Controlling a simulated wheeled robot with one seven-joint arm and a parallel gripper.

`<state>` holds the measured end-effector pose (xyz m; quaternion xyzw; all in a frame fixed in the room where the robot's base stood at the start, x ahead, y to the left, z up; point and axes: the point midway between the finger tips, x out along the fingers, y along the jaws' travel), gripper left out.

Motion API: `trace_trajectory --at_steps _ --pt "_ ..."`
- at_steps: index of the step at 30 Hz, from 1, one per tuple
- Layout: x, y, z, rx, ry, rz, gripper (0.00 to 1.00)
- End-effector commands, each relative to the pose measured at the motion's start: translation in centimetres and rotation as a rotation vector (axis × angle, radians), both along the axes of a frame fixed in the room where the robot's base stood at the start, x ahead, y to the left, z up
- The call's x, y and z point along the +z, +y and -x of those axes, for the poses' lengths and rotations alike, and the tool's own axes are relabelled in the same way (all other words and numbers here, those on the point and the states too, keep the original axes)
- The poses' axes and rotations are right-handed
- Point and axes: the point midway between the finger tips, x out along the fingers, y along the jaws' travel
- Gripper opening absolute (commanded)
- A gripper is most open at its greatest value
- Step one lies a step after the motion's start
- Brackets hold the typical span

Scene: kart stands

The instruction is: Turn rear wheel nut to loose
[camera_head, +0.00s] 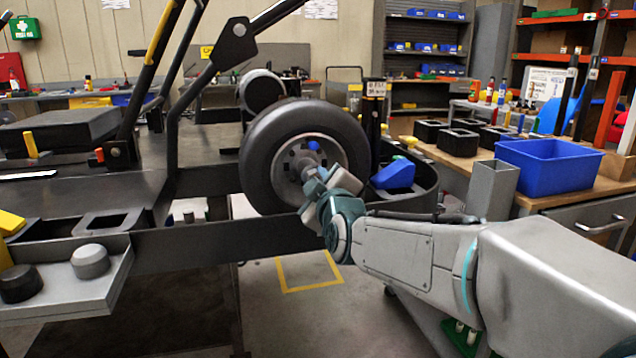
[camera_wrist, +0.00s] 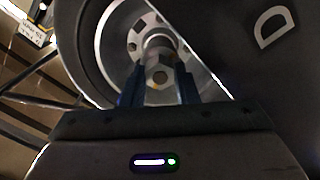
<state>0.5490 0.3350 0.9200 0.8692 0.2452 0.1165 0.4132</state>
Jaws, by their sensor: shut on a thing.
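The rear wheel (camera_head: 262,155) is a black tyre with a grey metal rim, mounted upright on the kart stand; it also fills the upper part of the wrist view (camera_wrist: 90,60). My gripper (camera_head: 305,172) reaches in from the right to the hub at the wheel's middle. In the wrist view its two blue fingers (camera_wrist: 160,82) point at the hub, closed on the wheel nut (camera_wrist: 160,73), a small grey metal piece between the fingertips. The fingers partly hide the nut, and its turn angle cannot be told. A small blue piece (camera_head: 313,145) shows on the rim above my gripper.
The dark kart frame (camera_head: 185,238) runs across below and left of the wheel. A blue wedge-shaped part (camera_head: 394,174) sits close right of the wheel. A blue bin (camera_head: 548,165) stands on the wooden bench at right. Yellow floor marking (camera_head: 310,288) lies below.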

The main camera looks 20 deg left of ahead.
Motion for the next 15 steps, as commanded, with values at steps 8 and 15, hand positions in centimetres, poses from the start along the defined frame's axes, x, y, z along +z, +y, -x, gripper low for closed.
trace_trajectory --at_steps 8,15 --pt "-0.07 0.02 0.01 0.001 0.000 0.002 0.49" --pt "0.00 -0.06 0.12 0.000 -0.001 0.001 0.49"
